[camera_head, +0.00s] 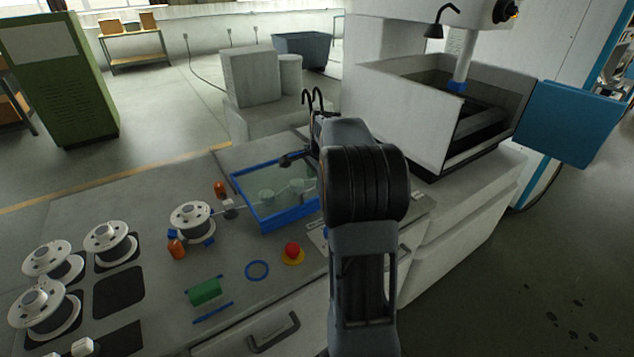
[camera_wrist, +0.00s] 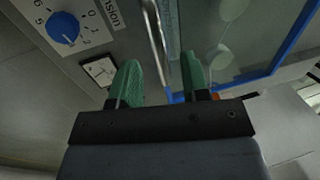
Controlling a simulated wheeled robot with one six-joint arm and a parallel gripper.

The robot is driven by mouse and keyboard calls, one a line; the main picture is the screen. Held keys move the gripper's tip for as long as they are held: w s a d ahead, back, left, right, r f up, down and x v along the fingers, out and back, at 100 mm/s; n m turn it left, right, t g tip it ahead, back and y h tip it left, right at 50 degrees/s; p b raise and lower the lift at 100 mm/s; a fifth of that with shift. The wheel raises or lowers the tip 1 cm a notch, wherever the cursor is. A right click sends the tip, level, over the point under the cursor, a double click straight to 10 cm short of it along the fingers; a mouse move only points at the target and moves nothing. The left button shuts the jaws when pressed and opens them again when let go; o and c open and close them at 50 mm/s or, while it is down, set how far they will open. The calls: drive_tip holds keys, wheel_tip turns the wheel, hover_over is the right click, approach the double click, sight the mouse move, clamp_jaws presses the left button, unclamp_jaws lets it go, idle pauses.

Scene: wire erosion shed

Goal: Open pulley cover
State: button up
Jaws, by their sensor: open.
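The pulley cover (camera_head: 289,219) is a clear panel in a blue frame on the bench. It looks closed, with pale round pulleys showing through it. Its blue frame also crosses the upper right of the wrist view (camera_wrist: 284,58). My gripper (camera_wrist: 161,76) is open, with two green fingers pointing at the panel face. A slim metal bar (camera_wrist: 154,38), perhaps the cover's handle, runs up the wrist view in line with the gap between the fingers. I cannot tell whether they touch it. In the head view my arm hides the cover's right end and the fingers.
A blue tension dial (camera_wrist: 63,28) and a small gauge (camera_wrist: 101,70) sit left of the fingers. On the bench are a wire spool (camera_head: 191,221), a red stop button (camera_head: 292,251), a blue ring (camera_head: 257,270) and a green block (camera_head: 204,291). A machine tank (camera_head: 400,115) stands behind.

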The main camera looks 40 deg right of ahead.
drive_tip(key=shift+w+f, duration=0.2)
drive_tip(key=shift+f, duration=0.95)
clamp_jaws()
